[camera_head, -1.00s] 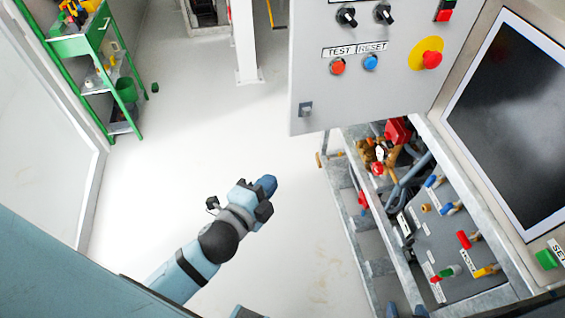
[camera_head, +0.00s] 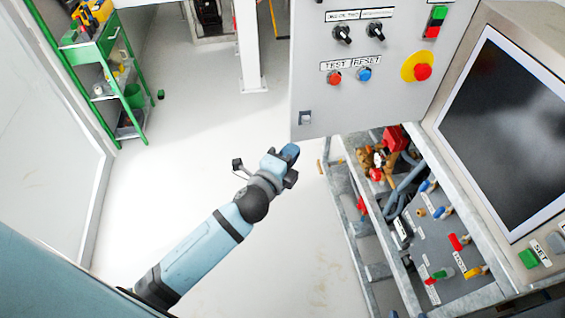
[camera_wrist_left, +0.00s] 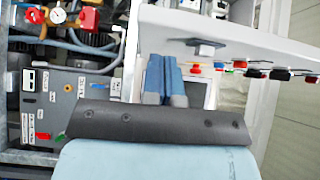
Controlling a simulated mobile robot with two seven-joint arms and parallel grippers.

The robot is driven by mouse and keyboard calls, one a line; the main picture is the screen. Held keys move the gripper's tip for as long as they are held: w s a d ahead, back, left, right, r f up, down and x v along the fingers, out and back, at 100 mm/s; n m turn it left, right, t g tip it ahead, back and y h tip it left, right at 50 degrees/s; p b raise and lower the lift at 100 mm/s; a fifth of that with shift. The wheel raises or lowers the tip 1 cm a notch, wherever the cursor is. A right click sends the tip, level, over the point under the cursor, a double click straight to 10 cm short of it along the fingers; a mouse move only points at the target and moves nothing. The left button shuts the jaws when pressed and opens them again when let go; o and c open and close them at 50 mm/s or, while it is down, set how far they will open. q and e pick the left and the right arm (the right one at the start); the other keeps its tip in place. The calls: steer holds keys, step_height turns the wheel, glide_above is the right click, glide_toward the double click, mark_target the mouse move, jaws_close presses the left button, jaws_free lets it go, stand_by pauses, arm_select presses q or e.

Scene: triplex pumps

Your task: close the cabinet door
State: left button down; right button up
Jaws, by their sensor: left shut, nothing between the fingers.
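The cabinet door (camera_head: 330,105) is a light grey panel with knobs, labelled TEST and RESET buttons and a yellow-ringed red button. It stands open, swung out from the cabinet at the right. My left gripper (camera_head: 290,153) is shut and empty, just below that corner in the head view. In the left wrist view its blue fingers (camera_wrist_left: 165,75) point toward the white door (camera_wrist_left: 240,38), beside the latch (camera_wrist_left: 204,48). I cannot tell whether they touch it. My right gripper is not in view.
A framed screen (camera_head: 510,125) is at the right. Below the door, a metal frame holds pipes and a valve panel (camera_head: 440,245) with coloured handles. A green shelf cart (camera_head: 105,50) stands at the back left. The pale floor (camera_head: 190,150) between is clear.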

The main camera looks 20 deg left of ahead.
arm_select(q)
steer(key=shift+w+a, duration=0.9)
steer(key=shift+w, duration=0.1)
